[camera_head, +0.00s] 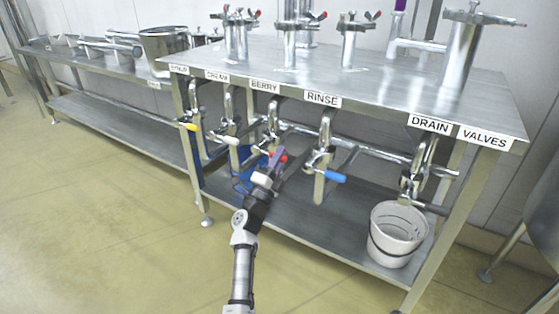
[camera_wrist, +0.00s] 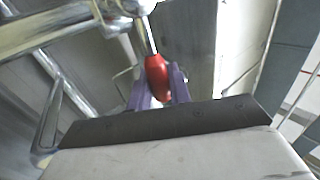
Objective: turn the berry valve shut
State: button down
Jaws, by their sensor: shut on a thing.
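The berry valve (camera_head: 270,128) hangs below the table edge under the label BERRY (camera_head: 265,87). Its red handle (camera_head: 281,157) shows just beyond my gripper (camera_head: 272,165). In the wrist view the red handle (camera_wrist: 156,78) lies between the two purple fingers of my gripper (camera_wrist: 160,88), which are shut on it. A thin metal stem runs from the red grip up to the steel valve body (camera_wrist: 135,8). The fingers hide part of the handle.
The rinse valve with a blue handle (camera_head: 331,175) is just right of my gripper. A cream valve with a white handle (camera_head: 226,138) and a syrup valve with a yellow handle (camera_head: 188,126) are left. A white bucket (camera_head: 397,236) stands on the lower shelf (camera_head: 300,218).

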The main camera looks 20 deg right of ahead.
dwell(0.4)
jog(key=c, duration=1.3)
grip_release()
jog(key=shift+d, duration=0.1)
jog(key=shift+c, duration=0.2)
jog(key=shift+f, duration=0.2)
